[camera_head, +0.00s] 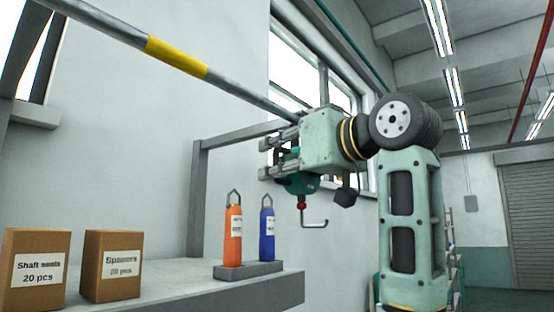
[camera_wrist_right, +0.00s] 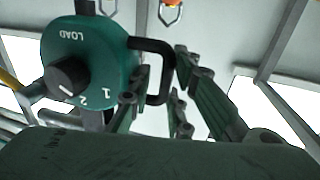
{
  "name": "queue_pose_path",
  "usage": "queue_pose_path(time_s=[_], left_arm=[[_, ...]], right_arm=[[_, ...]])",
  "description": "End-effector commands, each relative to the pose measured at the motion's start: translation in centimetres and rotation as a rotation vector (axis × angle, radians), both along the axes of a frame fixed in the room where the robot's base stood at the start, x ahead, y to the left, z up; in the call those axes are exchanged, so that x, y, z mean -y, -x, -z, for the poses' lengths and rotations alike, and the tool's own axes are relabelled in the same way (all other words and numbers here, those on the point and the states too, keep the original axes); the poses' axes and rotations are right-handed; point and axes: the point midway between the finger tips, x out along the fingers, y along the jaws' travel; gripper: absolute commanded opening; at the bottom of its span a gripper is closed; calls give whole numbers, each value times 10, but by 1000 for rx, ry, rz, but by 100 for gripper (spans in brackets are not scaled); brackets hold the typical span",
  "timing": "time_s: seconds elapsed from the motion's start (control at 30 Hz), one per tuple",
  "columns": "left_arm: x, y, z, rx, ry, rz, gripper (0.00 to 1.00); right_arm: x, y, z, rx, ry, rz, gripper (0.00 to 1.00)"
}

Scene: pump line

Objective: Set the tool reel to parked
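The tool reel (camera_head: 299,182) is a round dark green body hanging by the window, with a red stop and a bent metal hook below it. In the right wrist view, the reel (camera_wrist_right: 115,62) shows a black knob (camera_wrist_right: 68,76), the marks LOAD, 1 and 2, and a black loop handle (camera_wrist_right: 168,72) on its side. My right gripper (camera_wrist_right: 162,76) is open, with its fingers to either side of the handle's outer bar and a gap visible beside it. In the head view my right gripper (camera_head: 268,157) partly hides the reel. My left gripper is out of view.
A grey bar with a yellow band (camera_head: 176,56) slants across the upper left. On the grey shelf (camera_head: 190,299) stand two cardboard boxes (camera_head: 112,266) and a holder with an orange bottle (camera_head: 233,235) and a blue bottle (camera_head: 267,233). The wall above the shelf is bare.

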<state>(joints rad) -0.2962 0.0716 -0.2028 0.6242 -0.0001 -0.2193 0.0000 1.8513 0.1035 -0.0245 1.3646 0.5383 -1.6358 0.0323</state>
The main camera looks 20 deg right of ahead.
Motion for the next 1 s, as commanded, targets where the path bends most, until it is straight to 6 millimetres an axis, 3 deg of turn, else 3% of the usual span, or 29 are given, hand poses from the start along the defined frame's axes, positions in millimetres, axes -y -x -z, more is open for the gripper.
queue_pose_path(time_s=[0.37, 0.8, 1.0], left_arm=[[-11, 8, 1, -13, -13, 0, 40], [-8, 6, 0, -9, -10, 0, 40], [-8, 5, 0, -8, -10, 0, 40]], right_arm=[[4, 8, -1, 2, -2, 0, 18], [41, 87, -1, 4, -1, 3, 18], [49, 106, 0, -1, 0, 2, 18]])
